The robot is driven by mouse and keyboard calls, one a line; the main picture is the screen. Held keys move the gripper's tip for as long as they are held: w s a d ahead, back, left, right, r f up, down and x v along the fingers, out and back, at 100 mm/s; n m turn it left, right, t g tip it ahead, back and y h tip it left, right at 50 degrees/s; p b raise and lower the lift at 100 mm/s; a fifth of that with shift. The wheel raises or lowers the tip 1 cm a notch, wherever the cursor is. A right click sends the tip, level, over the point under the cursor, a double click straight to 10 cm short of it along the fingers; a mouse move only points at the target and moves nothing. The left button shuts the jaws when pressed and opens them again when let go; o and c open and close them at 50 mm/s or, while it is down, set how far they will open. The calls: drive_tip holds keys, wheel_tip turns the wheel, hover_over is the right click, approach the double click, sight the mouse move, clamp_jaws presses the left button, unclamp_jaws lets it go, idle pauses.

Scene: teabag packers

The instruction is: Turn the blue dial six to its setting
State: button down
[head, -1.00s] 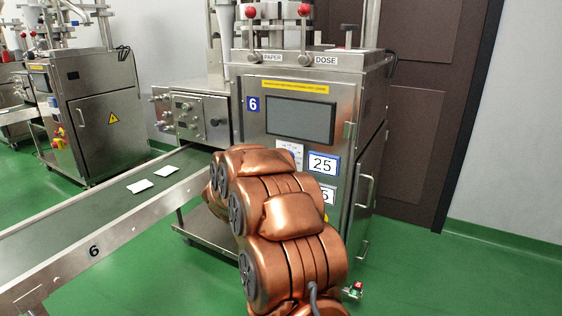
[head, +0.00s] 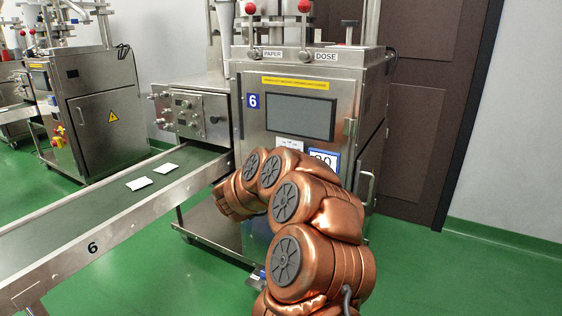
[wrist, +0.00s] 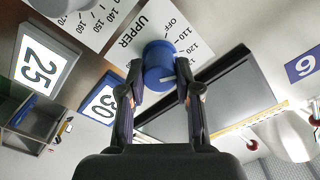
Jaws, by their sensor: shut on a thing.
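The blue dial (wrist: 159,62) is in the middle of the wrist view, on a white scale plate marked UPPER (wrist: 138,30), OFF, 110 and 120. A short white mark shows on the dial's near edge, toward the lower right. My gripper (wrist: 160,77) has one finger on each side of the dial and is shut on it. In the head view my copper arm hides the gripper and the dial. The machine with the blue number 6 label (head: 253,101) stands behind my arm.
Framed number cards reading 25 (wrist: 40,66) and apparently 30 (wrist: 103,103) sit beside the dial. A dark screen (head: 300,117) is above my arm. A conveyor (head: 100,215) with two white packets runs to the left. Green floor is clear at right.

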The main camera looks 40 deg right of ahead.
drive_tip(key=shift+s+d+r+m, duration=0.15)
drive_tip(key=shift+d+r+m, duration=0.05)
drive_tip(key=shift+m, duration=0.1)
drive_tip(key=c, duration=1.1)
unclamp_jaws()
drive_tip(key=shift+c, duration=0.2)
drive_tip(key=o, duration=0.3)
drive_tip(key=shift+f, duration=0.1)
drive_tip(key=shift+o, duration=0.2)
drive_tip(key=shift+a, duration=0.15)
drive_tip(key=v, duration=1.2)
